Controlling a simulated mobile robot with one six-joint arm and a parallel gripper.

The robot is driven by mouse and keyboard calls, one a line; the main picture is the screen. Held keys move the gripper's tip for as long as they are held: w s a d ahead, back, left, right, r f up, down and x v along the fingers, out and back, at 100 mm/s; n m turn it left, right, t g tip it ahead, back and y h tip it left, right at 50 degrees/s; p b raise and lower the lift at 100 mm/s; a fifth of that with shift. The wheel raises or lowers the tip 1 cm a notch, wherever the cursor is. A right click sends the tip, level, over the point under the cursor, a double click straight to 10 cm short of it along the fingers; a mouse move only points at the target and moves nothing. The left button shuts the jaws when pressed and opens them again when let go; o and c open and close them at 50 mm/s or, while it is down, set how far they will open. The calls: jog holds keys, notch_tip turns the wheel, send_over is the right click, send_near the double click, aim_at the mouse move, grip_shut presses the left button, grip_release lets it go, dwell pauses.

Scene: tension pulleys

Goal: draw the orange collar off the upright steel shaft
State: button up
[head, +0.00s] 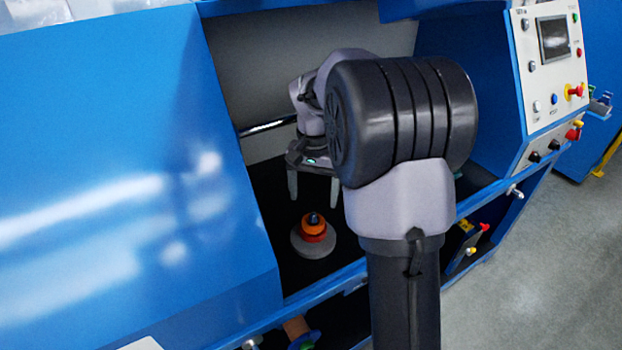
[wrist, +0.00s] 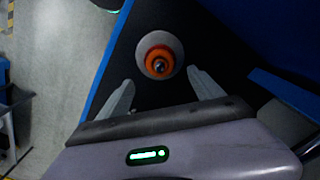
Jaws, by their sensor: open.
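The orange collar (head: 313,228) sits around the upright steel shaft (head: 313,218), above a pale round base (head: 314,245) on the dark floor of the machine bay. In the wrist view the collar (wrist: 159,57) is a ring around the shaft's tip (wrist: 159,66), with the pale base (wrist: 176,46) around it. My gripper (head: 314,200) is open and empty, pointing down above the collar and apart from it. In the wrist view my two fingers (wrist: 162,80) stand wide apart, with the collar beyond their tips and roughly centred between them.
The blue machine housing (head: 130,170) walls the bay on the left. A steel bar (head: 268,127) crosses the back of the bay. A blue front rail (head: 320,290) edges the bay. A control panel (head: 545,65) stands at the right. Dark bay floor around the base looks clear.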

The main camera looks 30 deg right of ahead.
aim_at(313, 213)
notch_tip(313, 213, down, 8)
jog(key=b, duration=0.2)
jog(key=shift+b, duration=0.35)
jog(key=c, duration=1.4)
jog(key=shift+r, duration=0.1)
jog(key=shift+c, duration=0.2)
jog(key=shift+r, duration=0.1)
jog(key=shift+r+p, duration=0.5)
jog(key=shift+p, duration=0.15)
jog(key=shift+r, duration=0.1)
jog(key=shift+r+p, duration=0.7)
jog(key=shift+p, duration=0.1)
